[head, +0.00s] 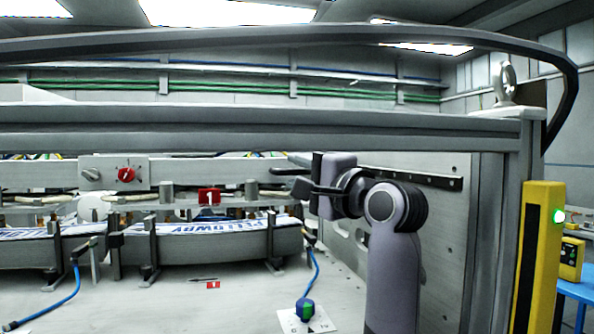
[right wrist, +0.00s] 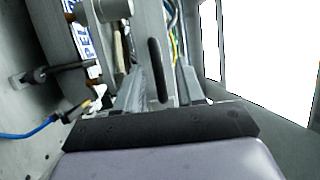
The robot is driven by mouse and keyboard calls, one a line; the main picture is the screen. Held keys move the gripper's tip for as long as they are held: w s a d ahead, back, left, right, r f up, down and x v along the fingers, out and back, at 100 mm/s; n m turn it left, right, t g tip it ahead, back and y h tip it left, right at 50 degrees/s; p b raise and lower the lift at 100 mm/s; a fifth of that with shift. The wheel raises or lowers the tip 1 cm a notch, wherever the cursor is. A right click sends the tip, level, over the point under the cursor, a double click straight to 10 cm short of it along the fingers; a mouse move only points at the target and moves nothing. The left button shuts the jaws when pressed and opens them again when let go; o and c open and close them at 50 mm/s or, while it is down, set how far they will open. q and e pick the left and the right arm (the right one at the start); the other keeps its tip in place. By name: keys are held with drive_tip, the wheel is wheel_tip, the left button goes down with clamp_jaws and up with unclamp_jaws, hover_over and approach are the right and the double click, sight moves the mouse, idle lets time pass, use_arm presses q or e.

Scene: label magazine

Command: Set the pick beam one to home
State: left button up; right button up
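The pick beam (head: 230,171) is a long grey horizontal bar above the label stacks, with a red tag marked 1 (head: 209,197) below it. A dark rounded handle (head: 290,171) shows at its right end. My right gripper (head: 290,186) is at that end, pointing left. In the right wrist view, a black upright handle (right wrist: 156,70) shows between the two fingers of my right gripper (right wrist: 160,82). The fingers are apart, with gaps on both sides of the handle. Whether the handle lies fully between the fingertips in depth is unclear. My left gripper is not in view.
A panel with a red rotary knob (head: 125,174) sits left on the beam. Label stacks (head: 200,246) stand below between dark posts. A green-blue knob (head: 304,309) is in front. A yellow post (head: 538,255) with a green light stands right. A frame rail (head: 250,130) crosses above.

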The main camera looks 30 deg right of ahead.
drive_tip(key=shift+w+a, duration=0.1)
drive_tip(key=shift+w, duration=0.45)
clamp_jaws()
drive_tip(key=shift+w+r, duration=0.1)
